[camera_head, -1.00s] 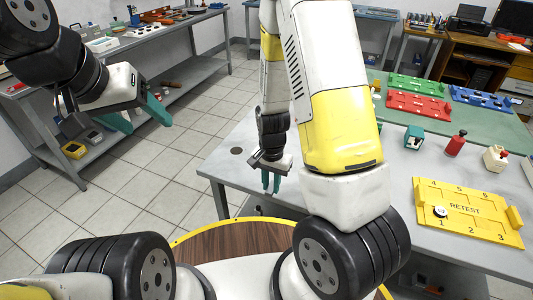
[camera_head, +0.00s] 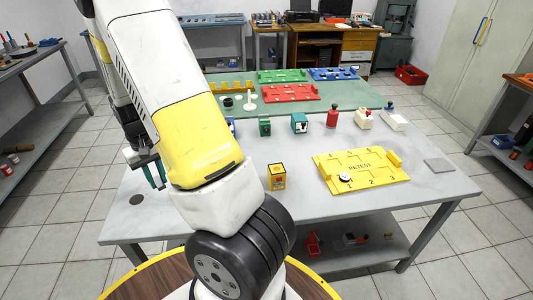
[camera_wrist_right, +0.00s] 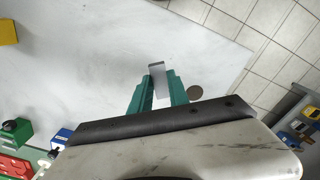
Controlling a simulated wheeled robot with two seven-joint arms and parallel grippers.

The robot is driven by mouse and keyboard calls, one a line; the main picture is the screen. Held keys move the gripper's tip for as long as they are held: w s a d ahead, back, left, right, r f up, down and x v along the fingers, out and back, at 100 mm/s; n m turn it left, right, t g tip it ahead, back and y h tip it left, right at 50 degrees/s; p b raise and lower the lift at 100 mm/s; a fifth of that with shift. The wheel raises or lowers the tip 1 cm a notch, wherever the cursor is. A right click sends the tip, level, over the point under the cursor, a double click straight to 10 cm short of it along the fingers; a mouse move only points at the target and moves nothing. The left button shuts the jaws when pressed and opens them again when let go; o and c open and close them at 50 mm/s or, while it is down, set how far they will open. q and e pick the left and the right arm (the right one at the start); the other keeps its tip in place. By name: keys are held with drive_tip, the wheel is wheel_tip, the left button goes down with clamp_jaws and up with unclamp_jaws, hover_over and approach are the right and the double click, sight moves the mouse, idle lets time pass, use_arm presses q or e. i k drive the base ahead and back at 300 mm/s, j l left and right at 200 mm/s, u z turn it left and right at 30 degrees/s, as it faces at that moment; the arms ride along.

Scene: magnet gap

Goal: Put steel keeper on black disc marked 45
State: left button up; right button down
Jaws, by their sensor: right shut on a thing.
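My right gripper (camera_head: 155,174) hangs over the left part of the grey table in the head view. In the right wrist view, its teal fingers (camera_wrist_right: 160,88) are shut on a small grey metal bar, the steel keeper (camera_wrist_right: 157,68). The bar sticks out beyond the fingertips. In the head view I cannot make out the bar. A small disc with a pale top and dark side (camera_head: 345,178) sits on the yellow RETEST tray (camera_head: 388,177); its marking is too small to read. My left gripper is out of view.
A yellow box (camera_head: 276,177) stands mid-table. A flat grey plate (camera_head: 438,165) lies right of the tray. A dark round spot (camera_head: 137,200) marks the table's left. The front middle is clear.

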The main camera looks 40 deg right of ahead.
sight(345, 175)
drive_tip(key=i+j+z, duration=0.1)
drive_tip(key=z, duration=1.15)
